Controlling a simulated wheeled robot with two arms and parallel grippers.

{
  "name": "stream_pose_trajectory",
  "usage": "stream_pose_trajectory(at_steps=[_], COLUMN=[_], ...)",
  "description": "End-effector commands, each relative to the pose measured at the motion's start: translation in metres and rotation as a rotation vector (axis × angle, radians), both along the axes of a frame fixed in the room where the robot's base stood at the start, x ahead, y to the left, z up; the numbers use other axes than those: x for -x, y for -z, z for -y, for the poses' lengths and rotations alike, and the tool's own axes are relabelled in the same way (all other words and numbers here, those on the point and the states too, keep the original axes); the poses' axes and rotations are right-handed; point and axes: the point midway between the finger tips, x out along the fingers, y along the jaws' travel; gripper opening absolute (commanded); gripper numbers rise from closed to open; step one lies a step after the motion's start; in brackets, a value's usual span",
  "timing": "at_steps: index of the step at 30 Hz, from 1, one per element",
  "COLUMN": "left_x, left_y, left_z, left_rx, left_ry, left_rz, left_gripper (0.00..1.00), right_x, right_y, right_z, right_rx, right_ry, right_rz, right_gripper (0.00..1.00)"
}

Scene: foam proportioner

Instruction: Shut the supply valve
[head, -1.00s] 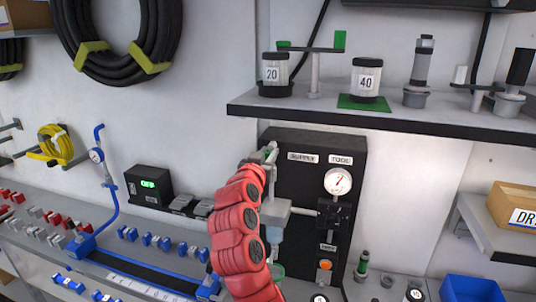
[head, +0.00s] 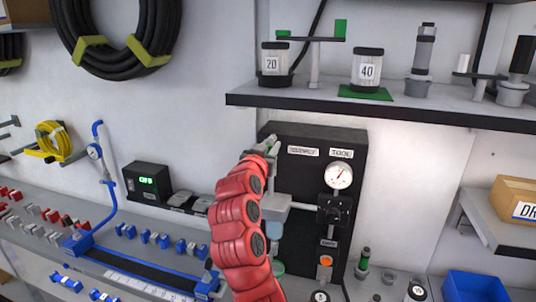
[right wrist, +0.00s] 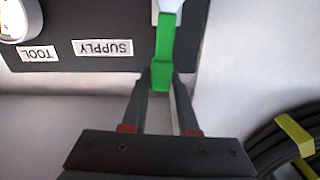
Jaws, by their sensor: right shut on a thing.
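The black panel (head: 310,140) on the wall carries a SUPPLY label (head: 303,151) and a TOOL label (head: 341,153). The supply valve's green lever (right wrist: 161,45) shows in the right wrist view, beside the SUPPLY label. My right gripper (right wrist: 160,78) is shut on the end of this lever, one finger on each side. In the head view my right gripper (head: 268,147) is at the panel's upper left corner, and my red arm hides part of the panel's left side and the valve body. My left gripper is in neither view.
A gauge (head: 338,175) sits below the TOOL label, with an orange button (head: 326,261) lower down. A shelf (head: 380,113) with jars juts out above the panel. A blue bin (head: 472,287) stands at lower right. A black hose coil (right wrist: 285,130) hangs near the gripper.

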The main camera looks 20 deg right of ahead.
Motion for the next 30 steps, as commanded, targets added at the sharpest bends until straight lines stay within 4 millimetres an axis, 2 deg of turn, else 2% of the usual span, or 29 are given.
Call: stream_pose_trajectory(at_steps=[1, 15, 21, 30], left_x=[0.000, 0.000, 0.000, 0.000], left_y=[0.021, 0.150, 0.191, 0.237], left_z=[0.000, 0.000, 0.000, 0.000], left_rx=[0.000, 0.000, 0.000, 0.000], left_ry=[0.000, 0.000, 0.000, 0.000], left_rz=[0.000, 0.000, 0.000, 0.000], left_gripper=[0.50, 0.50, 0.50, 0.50], right_x=[0.001, 0.019, 0.026, 0.034], right_y=[0.010, 0.024, 0.031, 0.045], right_z=[0.002, 0.029, 0.038, 0.051], right_rx=[-0.023, -0.355, -0.512, -0.746], right_ry=[0.000, 0.001, 0.001, 0.002], right_rz=[0.018, 0.241, 0.346, 0.505], right_gripper=[0.00, 0.00, 0.00, 0.00])
